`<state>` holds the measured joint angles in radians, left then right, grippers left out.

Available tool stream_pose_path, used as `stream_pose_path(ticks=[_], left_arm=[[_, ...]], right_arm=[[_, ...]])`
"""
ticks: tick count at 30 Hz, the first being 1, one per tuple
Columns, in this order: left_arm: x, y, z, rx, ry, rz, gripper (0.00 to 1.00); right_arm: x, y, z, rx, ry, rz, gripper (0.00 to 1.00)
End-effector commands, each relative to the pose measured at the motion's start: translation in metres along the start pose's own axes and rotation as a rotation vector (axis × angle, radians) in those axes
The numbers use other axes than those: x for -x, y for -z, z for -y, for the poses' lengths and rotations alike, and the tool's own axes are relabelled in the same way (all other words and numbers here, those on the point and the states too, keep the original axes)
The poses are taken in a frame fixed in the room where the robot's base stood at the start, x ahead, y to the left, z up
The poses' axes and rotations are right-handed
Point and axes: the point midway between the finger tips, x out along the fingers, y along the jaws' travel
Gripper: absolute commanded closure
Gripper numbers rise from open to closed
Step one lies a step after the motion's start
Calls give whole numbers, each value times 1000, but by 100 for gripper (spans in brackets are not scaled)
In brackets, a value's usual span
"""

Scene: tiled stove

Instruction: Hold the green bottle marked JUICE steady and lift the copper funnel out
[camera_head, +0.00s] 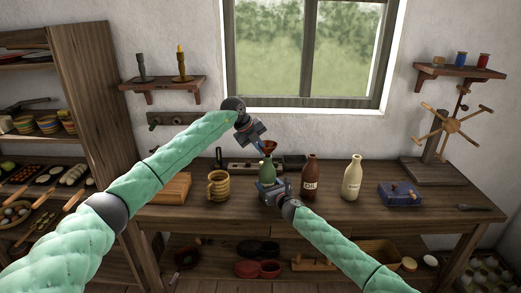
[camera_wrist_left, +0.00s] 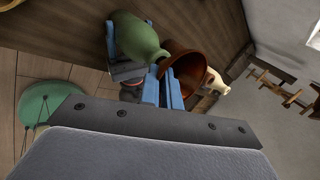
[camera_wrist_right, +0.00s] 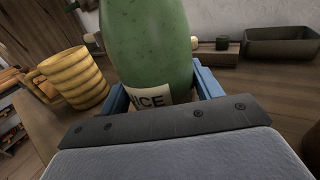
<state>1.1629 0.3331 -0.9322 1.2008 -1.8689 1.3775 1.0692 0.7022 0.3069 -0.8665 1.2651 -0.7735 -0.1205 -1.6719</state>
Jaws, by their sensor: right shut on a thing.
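The green bottle (camera_head: 267,173) stands upright on the wooden bench. Its label partly shows in the right wrist view (camera_wrist_right: 150,40), with the letters "ICE" readable. My right gripper (camera_head: 272,189) is shut on the bottle's lower body, a finger on each side. The copper funnel (camera_head: 270,146) sits at the bottle's mouth, its wide end up; it also shows in the left wrist view (camera_wrist_left: 190,62). My left gripper (camera_wrist_left: 161,88) is at the funnel, its two blue fingers a little apart. The finger tips are partly hidden against the funnel, so contact is unclear.
A brown bottle marked OIL (camera_head: 309,178) stands close right of the green bottle, with a cream bottle (camera_head: 352,178) beyond it. A yellow ribbed mug (camera_head: 218,186) is at left. A blue box (camera_head: 400,194) lies at right. A dark metal tray (camera_wrist_right: 281,43) is behind.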

Motion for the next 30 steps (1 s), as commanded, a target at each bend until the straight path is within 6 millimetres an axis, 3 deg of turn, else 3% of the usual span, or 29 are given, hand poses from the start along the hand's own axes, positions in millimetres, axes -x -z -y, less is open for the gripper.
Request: stream_pose_path(ticks=[30], left_arm=[[29, 0, 18, -2, 1, 1, 100]], right_arm=[[0, 0, 0, 0, 0, 0, 77]])
